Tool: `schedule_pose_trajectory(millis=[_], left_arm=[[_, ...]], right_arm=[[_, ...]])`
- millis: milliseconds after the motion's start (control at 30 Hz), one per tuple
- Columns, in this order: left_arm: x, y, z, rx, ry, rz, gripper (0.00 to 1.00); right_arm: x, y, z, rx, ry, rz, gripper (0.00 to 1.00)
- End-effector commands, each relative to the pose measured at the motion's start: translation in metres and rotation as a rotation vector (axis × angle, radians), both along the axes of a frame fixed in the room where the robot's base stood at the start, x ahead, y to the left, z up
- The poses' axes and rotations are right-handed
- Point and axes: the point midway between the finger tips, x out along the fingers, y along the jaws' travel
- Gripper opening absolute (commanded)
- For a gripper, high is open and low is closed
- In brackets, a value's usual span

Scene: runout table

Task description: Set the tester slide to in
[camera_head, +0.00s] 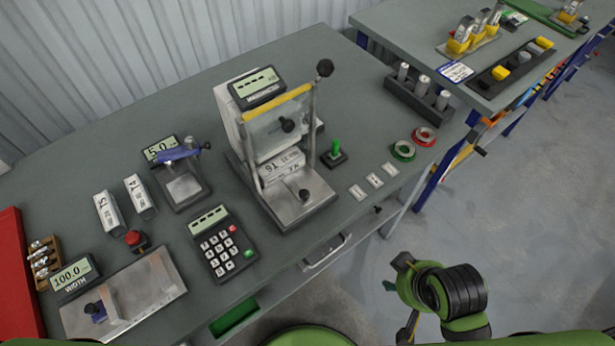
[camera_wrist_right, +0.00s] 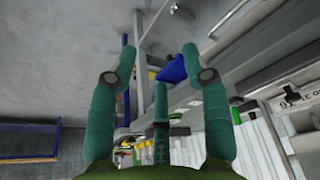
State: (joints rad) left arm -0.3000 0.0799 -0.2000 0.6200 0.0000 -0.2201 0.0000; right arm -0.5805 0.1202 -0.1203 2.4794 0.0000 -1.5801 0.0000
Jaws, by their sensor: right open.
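The tester (camera_head: 277,128) stands at the middle of the table, with a display on top, a yellow bar, a clear guard with a black knob, and a side lever ending in a black ball. Its metal slide (camera_head: 292,207) with a black knob (camera_head: 304,195) sticks out at the front of the frame. A white labelled block (camera_head: 282,168) lies at the slide's back, behind the knob. My right gripper (camera_head: 398,290) is off the table's front edge, right of and apart from the tester. In the right wrist view the gripper (camera_wrist_right: 158,65) is open and empty.
A keypad (camera_head: 221,244) sits left of the slide. A green post (camera_head: 337,150), three white tags (camera_head: 375,180) and red and green rings (camera_head: 424,137) lie to the right. An open drawer (camera_head: 328,252) juts below the table edge. The floor at right is clear.

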Motion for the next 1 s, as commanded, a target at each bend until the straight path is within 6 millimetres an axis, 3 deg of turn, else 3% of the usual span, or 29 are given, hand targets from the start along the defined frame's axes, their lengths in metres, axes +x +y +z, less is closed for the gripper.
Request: schedule_pose_trajectory(millis=[367,700,833,1000], left_arm=[[0.0,0.0,0.0,0.0,0.0,0.0,0.48],[0.0,0.0,0.0,0.0,0.0,0.0,0.48],[0.0,0.0,0.0,0.0,0.0,0.0,0.48],[0.0,0.0,0.0,0.0,0.0,0.0,0.48]], right_arm=[[0.07,0.084,0.018,0.149,-0.104,0.313,0.48],[0.132,0.169,0.053,0.204,-0.159,0.789,0.48],[0.152,0.18,0.065,0.173,-0.134,0.957,0.48],[0.177,0.174,0.079,0.119,-0.083,1.084,0.48]])
